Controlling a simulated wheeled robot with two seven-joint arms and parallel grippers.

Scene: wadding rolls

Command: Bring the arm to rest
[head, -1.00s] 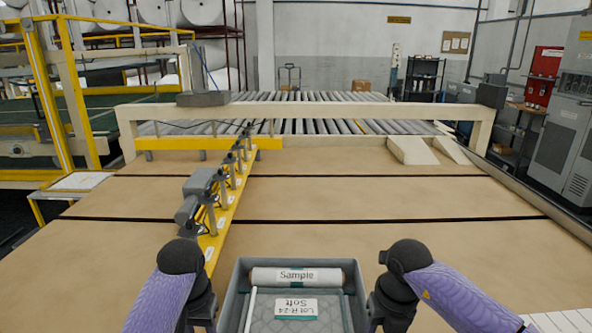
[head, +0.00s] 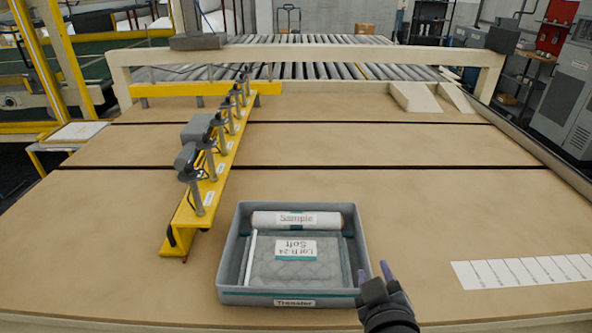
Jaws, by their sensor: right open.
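My right gripper (head: 374,272) comes in from the bottom, just right of the front right corner of a grey tray. I cannot tell whether a finger touches the tray's wall. The grey tray (head: 294,299), labelled "Transfer", stands on the tan table (head: 420,215). In it lie a white roll (head: 338,219) labelled "Sample" and a grey quilted pad (head: 270,271) with a label reading "Lot R-24 Soft", upside down. My left gripper is out of view.
A yellow rail (head: 190,225) with several grey clamp units stands left of the tray. A white strip sheet (head: 520,271) lies at the right. A cream beam (head: 330,53) and a roller conveyor (head: 300,71) are at the back. The table between is clear.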

